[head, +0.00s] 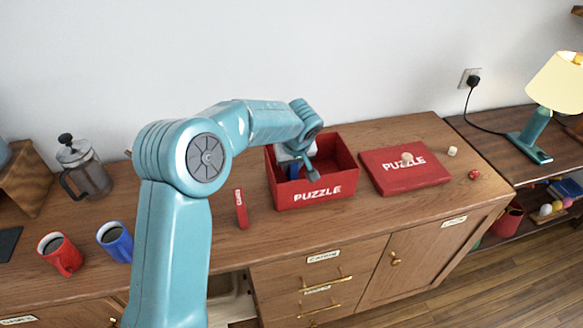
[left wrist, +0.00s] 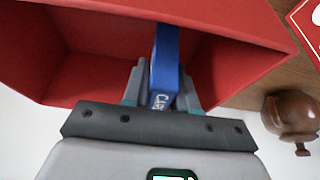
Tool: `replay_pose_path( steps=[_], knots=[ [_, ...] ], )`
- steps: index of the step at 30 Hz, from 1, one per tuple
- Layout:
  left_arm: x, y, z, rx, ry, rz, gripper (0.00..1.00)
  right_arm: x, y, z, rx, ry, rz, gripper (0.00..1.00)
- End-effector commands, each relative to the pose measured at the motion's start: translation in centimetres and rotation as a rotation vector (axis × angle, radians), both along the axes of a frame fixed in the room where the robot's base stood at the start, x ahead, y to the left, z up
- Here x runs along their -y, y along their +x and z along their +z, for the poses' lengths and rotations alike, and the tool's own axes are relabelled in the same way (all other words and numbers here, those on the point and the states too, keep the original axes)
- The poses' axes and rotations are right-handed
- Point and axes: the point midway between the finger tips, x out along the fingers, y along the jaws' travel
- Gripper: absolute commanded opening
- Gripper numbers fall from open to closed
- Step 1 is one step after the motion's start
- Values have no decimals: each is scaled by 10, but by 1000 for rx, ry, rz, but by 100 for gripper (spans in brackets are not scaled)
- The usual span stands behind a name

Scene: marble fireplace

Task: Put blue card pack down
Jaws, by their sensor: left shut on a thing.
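The blue card pack (left wrist: 165,62) is held between the fingers of my left gripper (left wrist: 160,85), shut on it, inside the red puzzle box. In the head view my left gripper (head: 299,165) reaches into the open puzzle box (head: 318,193), and part of the blue pack (head: 293,171) shows in front of the box's back left. I cannot tell whether the pack touches the box floor. My right gripper is not in view.
The red puzzle lid (head: 405,177) lies right of the box with a die (head: 407,158) on it. A blue mug (head: 116,241), red mug (head: 61,254) and French press (head: 83,168) are further left.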

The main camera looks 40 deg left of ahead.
Motion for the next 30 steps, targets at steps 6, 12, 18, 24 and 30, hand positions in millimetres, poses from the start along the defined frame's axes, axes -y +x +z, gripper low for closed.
replay_pose_path(
  steps=[6,12,18,24,30],
  knots=[
    [0,0,-18,1,-1,0,0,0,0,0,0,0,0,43],
    [0,0,-20,1,0,0,0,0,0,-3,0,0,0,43],
    [0,0,-20,1,-1,0,53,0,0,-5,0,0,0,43],
    [0,0,-20,0,0,0,53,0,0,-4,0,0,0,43],
    [1,-1,-12,1,0,0,53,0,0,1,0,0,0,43]
  ],
)
